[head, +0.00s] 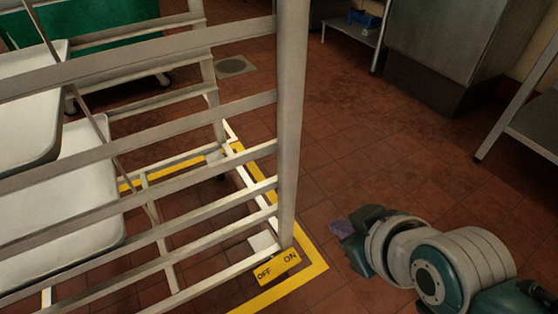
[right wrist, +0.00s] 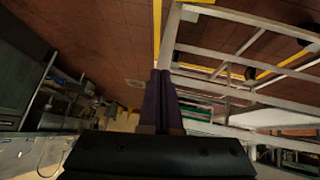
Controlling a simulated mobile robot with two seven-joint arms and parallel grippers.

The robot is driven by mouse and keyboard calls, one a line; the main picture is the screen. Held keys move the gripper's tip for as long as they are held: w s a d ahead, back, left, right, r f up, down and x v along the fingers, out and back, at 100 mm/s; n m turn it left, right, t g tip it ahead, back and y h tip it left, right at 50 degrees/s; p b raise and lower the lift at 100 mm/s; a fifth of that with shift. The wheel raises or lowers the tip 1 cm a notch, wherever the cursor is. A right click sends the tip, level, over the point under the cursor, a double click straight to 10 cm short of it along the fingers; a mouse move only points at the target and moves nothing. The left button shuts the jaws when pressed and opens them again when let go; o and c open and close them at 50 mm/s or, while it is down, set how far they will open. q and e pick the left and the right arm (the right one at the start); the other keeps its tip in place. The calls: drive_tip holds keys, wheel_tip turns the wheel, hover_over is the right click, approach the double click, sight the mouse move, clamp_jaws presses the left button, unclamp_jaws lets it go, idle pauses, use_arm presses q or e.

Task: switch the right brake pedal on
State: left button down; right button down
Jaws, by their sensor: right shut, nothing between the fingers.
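The right brake pedal (head: 277,268) is a small yellow plate with black OFF and ON lettering. It sits low at the near right corner of the metal rack (head: 291,130), by the foot of the upright post. OFF is on its left and ON on its right; I cannot tell which way it is pressed. My right gripper (head: 341,228) is low over the floor, right of the post and apart from the pedal. Its purple fingers (right wrist: 162,78) are closed together and empty in the right wrist view. The pedal is not clearly visible there. My left gripper is out of view.
White trays (head: 75,190) sit in the rack. Yellow tape (head: 312,262) marks the tiled floor around its base. A steel cabinet (head: 445,45) and a table stand at the back right. The floor right of the rack is clear, with a drain (head: 236,66) behind.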

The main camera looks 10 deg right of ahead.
wheel_tip(320, 180, down, 21)
drive_tip(key=w+a+t+b, duration=0.1)
drive_tip(key=w+a+b, duration=0.1)
drive_tip(key=b, duration=1.5)
drive_tip(key=shift+w+n, duration=0.3)
drive_tip(key=shift+n, duration=0.1)
drive_tip(key=shift+a+f, duration=0.1)
